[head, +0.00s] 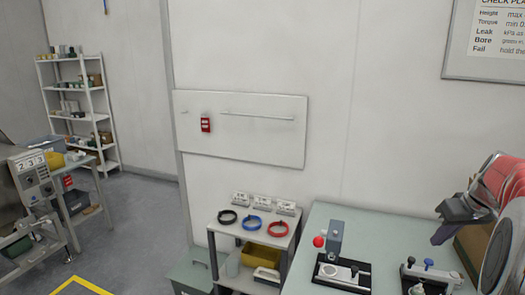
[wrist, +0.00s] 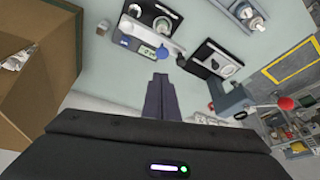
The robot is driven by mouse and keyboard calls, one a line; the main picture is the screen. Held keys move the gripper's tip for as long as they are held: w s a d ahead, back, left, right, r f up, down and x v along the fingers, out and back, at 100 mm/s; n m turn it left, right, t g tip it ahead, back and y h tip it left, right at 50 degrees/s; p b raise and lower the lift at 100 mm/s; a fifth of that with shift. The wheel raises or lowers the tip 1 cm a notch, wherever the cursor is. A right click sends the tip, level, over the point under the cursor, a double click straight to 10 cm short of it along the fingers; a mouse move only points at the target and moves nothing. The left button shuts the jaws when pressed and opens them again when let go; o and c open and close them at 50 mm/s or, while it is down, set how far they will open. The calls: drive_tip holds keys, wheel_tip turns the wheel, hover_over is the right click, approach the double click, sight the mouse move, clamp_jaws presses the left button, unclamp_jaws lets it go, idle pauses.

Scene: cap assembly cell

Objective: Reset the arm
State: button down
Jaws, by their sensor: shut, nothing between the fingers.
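My gripper (wrist: 158,84) shows in the wrist view with its two dark fingers together and nothing between them. It points over the pale green bench (wrist: 193,18), clear of the fixtures there. In the head view my gripper (head: 440,237) is at the right, above the bench (head: 385,225), with its fingers pointing down and left. My arm comes in from the right edge.
A black-based fixture (head: 342,273) with a red ball knob and a blue-knobbed device (head: 428,265) stand on the bench. A cardboard box (wrist: 40,50) is close beside my gripper. A cart (head: 222,230) with black, blue and red rings stands left of the bench.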

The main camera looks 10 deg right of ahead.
drive_tip(key=s+a, duration=0.5)
drive_tip(key=a, duration=0.8)
drive_tip(key=s+a+f+n, duration=0.1)
drive_tip(key=s+a, duration=0.5)
drive_tip(key=a, duration=0.7)
drive_tip(key=s+a+t, duration=0.1)
drive_tip(key=s+a, duration=0.5)
drive_tip(key=a, duration=0.8)
drive_tip(key=shift+f, duration=0.2)
drive_tip(key=shift+d, duration=0.1)
